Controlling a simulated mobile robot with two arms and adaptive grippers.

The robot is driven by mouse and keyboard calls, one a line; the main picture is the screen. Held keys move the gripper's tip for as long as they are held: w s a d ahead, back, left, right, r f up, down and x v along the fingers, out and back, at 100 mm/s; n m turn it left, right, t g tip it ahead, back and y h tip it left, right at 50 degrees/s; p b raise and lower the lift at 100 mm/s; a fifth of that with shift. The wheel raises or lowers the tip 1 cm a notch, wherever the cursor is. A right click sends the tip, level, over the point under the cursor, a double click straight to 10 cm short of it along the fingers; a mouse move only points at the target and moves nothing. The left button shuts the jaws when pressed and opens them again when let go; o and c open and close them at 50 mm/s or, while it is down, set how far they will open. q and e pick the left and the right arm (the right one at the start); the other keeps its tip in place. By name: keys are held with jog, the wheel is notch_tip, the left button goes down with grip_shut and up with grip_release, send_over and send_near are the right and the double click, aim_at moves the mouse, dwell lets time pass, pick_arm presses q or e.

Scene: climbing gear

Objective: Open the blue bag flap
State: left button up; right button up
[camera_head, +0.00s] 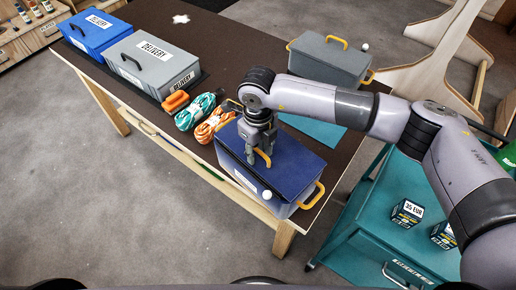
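The blue bag (292,174) is a dark blue box-like bag with a flat flap on top, standing on the near edge of the brown table. Its flap looks closed. A yellow strap handle (263,155) sits on the flap, another yellow handle (313,196) is on its right end, and a white round knob (267,195) is on its front. My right gripper (259,160) points down over the flap at the top handle, partly hiding it. Its two fingers look apart, with the handle between them; contact is unclear. My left gripper is out of view.
A grey bag (328,63) stands on the table behind my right arm. Orange (216,124) and teal (195,111) rope coils lie left of the blue bag. Grey (155,60) and blue (96,32) delivery boxes stand farther left. A teal cart (385,232) with small boxes is at right.

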grip_shut()
dwell(0.4)
jog(key=shift+r, duration=0.1)
jog(key=shift+w+d+r+p, duration=0.2)
jog(key=shift+r, duration=0.35)
jog(key=shift+w+d+r+p, duration=0.15)
jog(key=shift+w+r, duration=0.05)
jog(key=shift+r, duration=0.4)
jog(key=shift+w+d+r, duration=0.25)
jog(key=shift+r, duration=0.2)
jog(key=shift+w+d+r, duration=0.2)
jog(key=shift+d+r, duration=0.05)
jog(key=shift+r, duration=0.15)
jog(key=shift+w+r, duration=0.1)
